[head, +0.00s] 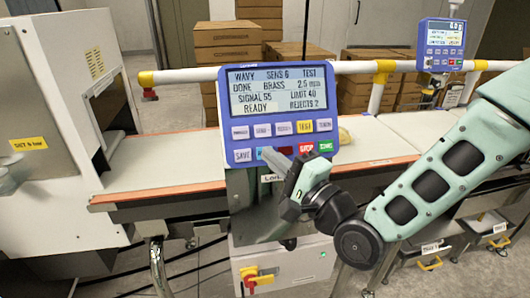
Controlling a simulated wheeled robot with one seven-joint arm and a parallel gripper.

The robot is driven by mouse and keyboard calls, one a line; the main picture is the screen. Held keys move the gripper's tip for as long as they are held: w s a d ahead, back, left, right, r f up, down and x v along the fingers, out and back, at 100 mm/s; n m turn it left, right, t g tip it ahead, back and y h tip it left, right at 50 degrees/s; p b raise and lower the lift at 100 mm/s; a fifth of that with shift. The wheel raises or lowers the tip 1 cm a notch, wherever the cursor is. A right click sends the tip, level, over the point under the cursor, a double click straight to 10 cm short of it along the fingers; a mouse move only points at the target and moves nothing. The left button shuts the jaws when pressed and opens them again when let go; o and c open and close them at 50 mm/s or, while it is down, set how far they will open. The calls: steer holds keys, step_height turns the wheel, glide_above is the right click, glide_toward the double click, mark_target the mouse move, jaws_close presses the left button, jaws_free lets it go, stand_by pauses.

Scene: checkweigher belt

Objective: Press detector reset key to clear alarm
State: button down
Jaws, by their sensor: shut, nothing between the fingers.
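The blue detector panel (222,112) stands upright in the middle of the head view. Its screen (278,91) reads SIGNAL 55, LIMIT 40, READY and REJECTS 2. Two rows of keys sit below, with a white SAVE key (243,156), a yellow key (305,127), a red STOP key (306,149) and a green key (325,147). My gripper (268,153) is shut and empty, its tip in front of the lower row just right of SAVE. It partly covers a blue key and a dark red one. I cannot read a reset label or tell whether the tip touches a key.
A conveyor belt (180,178) with orange edges runs behind the panel, with a white rail above it. A white machine (55,90) stands at left, and a second blue display (441,42) at upper right. Cardboard boxes (225,42) are stacked behind. A white cabinet with a red-yellow switch (260,279) is below.

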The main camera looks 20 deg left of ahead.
steer(key=shift+s+d+r+p, duration=0.2)
steer(key=shift+s+d+r, duration=0.2)
steer(key=shift+s, duration=0.25)
steer(key=shift+s+d+r+p, duration=0.2)
steer(key=shift+s+d+r, duration=0.2)
steer(key=shift+s, duration=0.2)
steer(key=shift+s+d+r+p, duration=0.2)
steer(key=shift+s+d+r, duration=0.2)
steer(key=shift+s, duration=0.25)
steer(key=s+d+r, duration=0.1)
steer(key=s+d+p, duration=0.1)
steer(key=s, duration=0.1)
steer(key=s+r, duration=0.1)
steer(key=shift+s+d+r, duration=0.3)
steer(key=shift+d, duration=0.1)
